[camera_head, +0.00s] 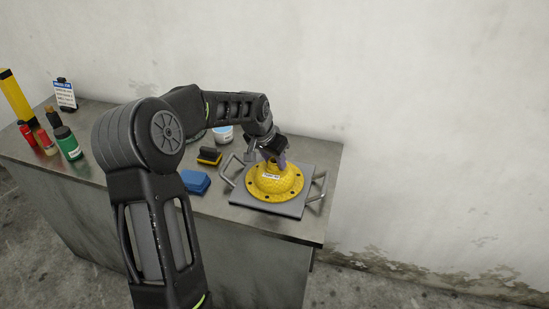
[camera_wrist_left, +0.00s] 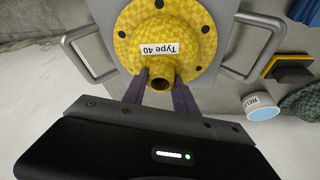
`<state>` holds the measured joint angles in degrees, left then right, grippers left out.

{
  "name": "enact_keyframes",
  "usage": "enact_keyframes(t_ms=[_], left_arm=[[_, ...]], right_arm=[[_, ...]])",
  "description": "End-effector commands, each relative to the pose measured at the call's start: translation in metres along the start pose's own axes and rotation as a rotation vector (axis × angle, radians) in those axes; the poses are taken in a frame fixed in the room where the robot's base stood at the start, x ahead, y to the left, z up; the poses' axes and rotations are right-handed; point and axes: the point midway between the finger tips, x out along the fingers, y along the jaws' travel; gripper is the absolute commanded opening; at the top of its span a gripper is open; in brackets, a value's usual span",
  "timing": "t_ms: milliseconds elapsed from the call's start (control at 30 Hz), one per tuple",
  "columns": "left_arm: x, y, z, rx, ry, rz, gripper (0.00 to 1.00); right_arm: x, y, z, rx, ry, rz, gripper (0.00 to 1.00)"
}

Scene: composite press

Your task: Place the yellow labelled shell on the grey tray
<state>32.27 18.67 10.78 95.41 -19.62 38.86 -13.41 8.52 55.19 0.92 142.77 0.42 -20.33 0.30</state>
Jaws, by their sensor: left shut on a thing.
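The yellow labelled shell (camera_head: 274,183) is a round flanged dome with a white label and a short neck. It sits on the grey tray (camera_head: 296,207), a flat square plate with a bent handle on each side. My left gripper (camera_head: 275,159) reaches down over the shell from the back and is shut on its neck. In the left wrist view the shell (camera_wrist_left: 165,40) carries the label "Type 40", and the gripper's dark fingers (camera_wrist_left: 161,84) stand on both sides of the neck. The tray (camera_wrist_left: 243,38) lies under the flange. My right gripper is not in view.
A blue block (camera_head: 195,182), a black and yellow brush-like block (camera_head: 209,156) and a white tub (camera_head: 223,134) stand left of the tray. Several bottles, including a green one (camera_head: 68,143), and a small sign (camera_head: 65,95) are at the far left. The bench's right edge is close to the tray.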

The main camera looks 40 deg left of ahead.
Motion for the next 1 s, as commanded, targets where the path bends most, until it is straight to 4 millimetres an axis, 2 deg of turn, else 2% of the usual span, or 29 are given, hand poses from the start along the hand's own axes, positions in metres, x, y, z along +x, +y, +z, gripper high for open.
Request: enact_keyframes(t_ms=[333,367,600,1000], left_arm=[[0.0033,-0.0002,0.0005,0.000,0.003,-0.001,0.00],[0.0036,-0.0002,0.0010,0.000,0.002,-0.001,0.35],[0.0024,-0.0002,0.0006,-0.001,0.002,-0.001,0.55],[-0.0028,-0.0006,-0.0009,-0.001,0.003,-0.002,0.56]], right_arm=[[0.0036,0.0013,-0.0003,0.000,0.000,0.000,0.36],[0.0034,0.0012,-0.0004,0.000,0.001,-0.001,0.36],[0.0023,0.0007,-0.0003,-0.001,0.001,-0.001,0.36],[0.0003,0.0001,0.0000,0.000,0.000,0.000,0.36]])
